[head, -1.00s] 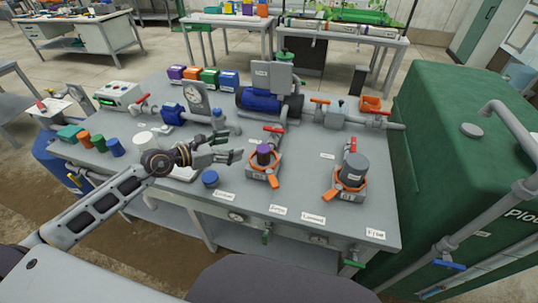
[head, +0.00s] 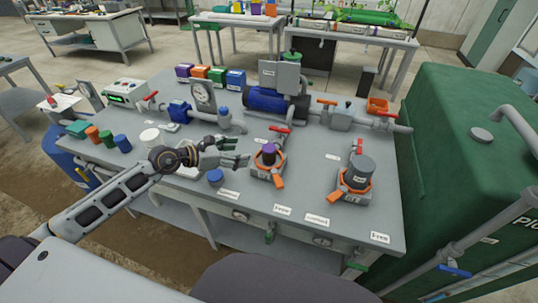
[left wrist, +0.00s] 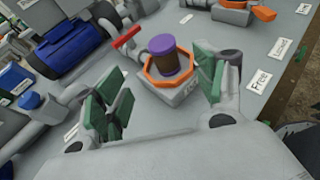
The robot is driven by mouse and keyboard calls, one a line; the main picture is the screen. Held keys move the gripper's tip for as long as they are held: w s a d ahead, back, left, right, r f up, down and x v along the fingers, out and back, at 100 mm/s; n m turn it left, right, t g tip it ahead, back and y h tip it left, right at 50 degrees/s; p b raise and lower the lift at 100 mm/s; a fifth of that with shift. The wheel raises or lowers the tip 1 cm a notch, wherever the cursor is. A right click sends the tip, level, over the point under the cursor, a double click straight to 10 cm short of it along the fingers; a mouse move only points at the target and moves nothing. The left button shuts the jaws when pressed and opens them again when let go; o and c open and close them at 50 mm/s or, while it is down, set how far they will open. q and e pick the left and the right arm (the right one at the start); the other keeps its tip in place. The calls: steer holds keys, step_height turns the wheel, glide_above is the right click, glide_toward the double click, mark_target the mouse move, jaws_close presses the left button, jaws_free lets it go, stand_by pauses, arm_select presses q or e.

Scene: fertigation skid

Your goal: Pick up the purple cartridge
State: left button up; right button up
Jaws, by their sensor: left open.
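The purple cartridge (head: 268,152) stands upright in an orange-ringed socket (head: 266,172) near the middle of the grey bench. My left gripper (head: 243,160) is open and empty, just left of the cartridge in the head view. In the left wrist view the green-padded fingers (left wrist: 160,95) are spread apart, with the cartridge beyond and between them, not touched. My right gripper is not in view.
A blue cap (head: 215,178) lies on the bench beside my left gripper. A grey canister (head: 359,172) stands in a second orange-ringed socket to the right. A blue pump (head: 272,102) and pipes run behind. A green tank (head: 480,150) borders the bench at right.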

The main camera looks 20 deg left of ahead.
mark_target(263, 150)
arm_select(q)
steer(key=shift+w, duration=0.1)
steer(key=shift+x, duration=3.6)
steer(key=shift+w+d+f, duration=0.2)
steer(key=shift+w+d, duration=0.1)
steer(key=shift+w+d+f, duration=0.1)
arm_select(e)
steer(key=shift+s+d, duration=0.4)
arm_select(q)
steer(key=shift+d, duration=0.1)
